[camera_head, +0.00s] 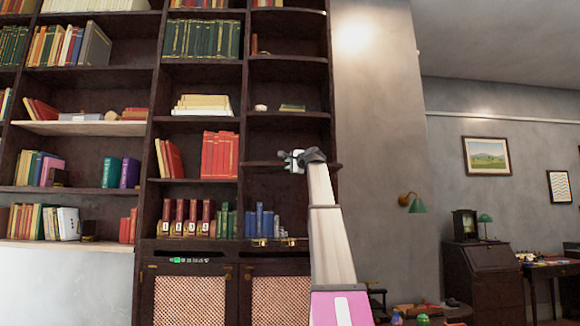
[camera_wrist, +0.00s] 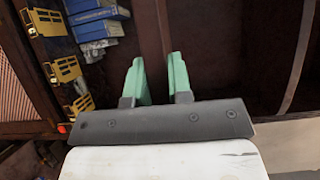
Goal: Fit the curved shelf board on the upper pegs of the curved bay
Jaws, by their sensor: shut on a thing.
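The curved shelf board (camera_head: 262,164) is a dark brown board lying roughly level across the curved bay (camera_head: 333,110), in the right column of the bookcase. My gripper (camera_head: 297,160) is at its front edge and shut on it. In the wrist view the green fingers of my gripper (camera_wrist: 163,80) stand on either side of the board, which shows as a dark edge between them. The upper pegs are too small or hidden to make out. I cannot tell whether the board rests on them.
Above the board, a shelf holds a pale round object (camera_head: 261,108) and a flat green book (camera_head: 292,108). Below it stand blue books (camera_head: 262,221) with brass holders, also in the wrist view (camera_wrist: 95,14).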

